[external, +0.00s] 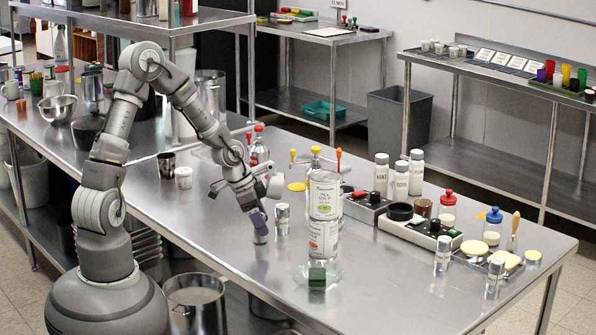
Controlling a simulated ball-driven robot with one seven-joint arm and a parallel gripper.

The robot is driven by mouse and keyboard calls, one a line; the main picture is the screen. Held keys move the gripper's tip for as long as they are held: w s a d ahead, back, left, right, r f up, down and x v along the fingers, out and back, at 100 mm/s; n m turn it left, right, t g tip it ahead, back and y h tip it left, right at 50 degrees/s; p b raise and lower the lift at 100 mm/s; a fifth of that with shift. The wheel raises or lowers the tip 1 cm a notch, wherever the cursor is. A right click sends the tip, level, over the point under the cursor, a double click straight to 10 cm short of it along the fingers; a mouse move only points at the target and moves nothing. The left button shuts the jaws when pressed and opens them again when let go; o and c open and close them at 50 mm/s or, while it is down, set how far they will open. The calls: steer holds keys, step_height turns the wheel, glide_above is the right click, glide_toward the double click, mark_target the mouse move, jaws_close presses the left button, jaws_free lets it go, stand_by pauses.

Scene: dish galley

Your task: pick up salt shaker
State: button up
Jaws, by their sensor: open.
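The salt shaker is not certain, because the shaker labels are too small to read. A small silver shaker (282,217) stands upright on the steel table, just right of my gripper. Several taller white shakers with grey lids (400,181) stand toward the back right. My gripper (259,218) is open, low over the table and pointing down. A purple part shows at its fingers, with a small silver object (261,236) directly below; whether they touch is unclear.
A red-capped bottle (258,148) stands behind my wrist. The table's front middle is clear.

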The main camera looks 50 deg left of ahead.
steer(key=shift+w+d+f, duration=0.1)
steer(key=shift+w+f, duration=0.05)
steer(key=shift+f, duration=0.4)
steer(key=shift+r, duration=0.2)
